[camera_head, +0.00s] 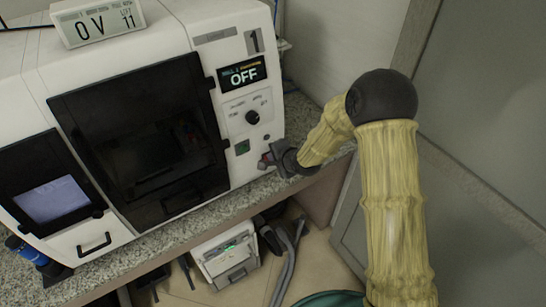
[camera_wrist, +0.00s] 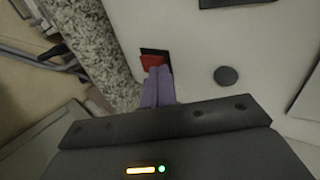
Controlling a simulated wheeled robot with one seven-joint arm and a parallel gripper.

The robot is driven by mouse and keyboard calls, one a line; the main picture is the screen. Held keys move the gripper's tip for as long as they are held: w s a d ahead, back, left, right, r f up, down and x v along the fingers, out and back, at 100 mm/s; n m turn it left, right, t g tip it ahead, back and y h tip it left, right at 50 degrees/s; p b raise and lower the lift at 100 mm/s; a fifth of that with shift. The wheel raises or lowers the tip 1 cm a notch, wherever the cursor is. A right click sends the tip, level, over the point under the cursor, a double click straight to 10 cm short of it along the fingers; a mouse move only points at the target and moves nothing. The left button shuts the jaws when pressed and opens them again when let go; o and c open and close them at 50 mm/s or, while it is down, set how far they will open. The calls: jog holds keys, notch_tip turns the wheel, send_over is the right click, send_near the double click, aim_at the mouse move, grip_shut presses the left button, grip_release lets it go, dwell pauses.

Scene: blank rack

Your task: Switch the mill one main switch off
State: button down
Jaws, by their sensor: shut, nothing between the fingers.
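Mill one (camera_head: 215,80) is the white machine marked "1", and its display (camera_head: 243,73) reads OFF. In the wrist view a red switch (camera_wrist: 152,62) sits in a dark frame on the white panel. My gripper (camera_wrist: 158,82) is shut and empty. Its purple fingertips are at the lower edge of the red switch and cover part of it; I cannot tell whether they press on it. In the head view my gripper (camera_head: 267,160) is at the lower right corner of the mill's front, where its fingers hide most of the switch.
A dark round knob (camera_head: 252,117) and a small green-marked panel (camera_head: 242,147) are above and left of my gripper. A dark round part (camera_wrist: 226,76) is right of the switch. The speckled counter (camera_head: 240,199) runs below the mill. A grey wall stands to the right.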

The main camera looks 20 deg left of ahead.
jog(key=v, duration=1.3)
jog(key=shift+f, duration=0.15)
jog(key=shift+d, duration=0.1)
jog(key=shift+w, duration=0.1)
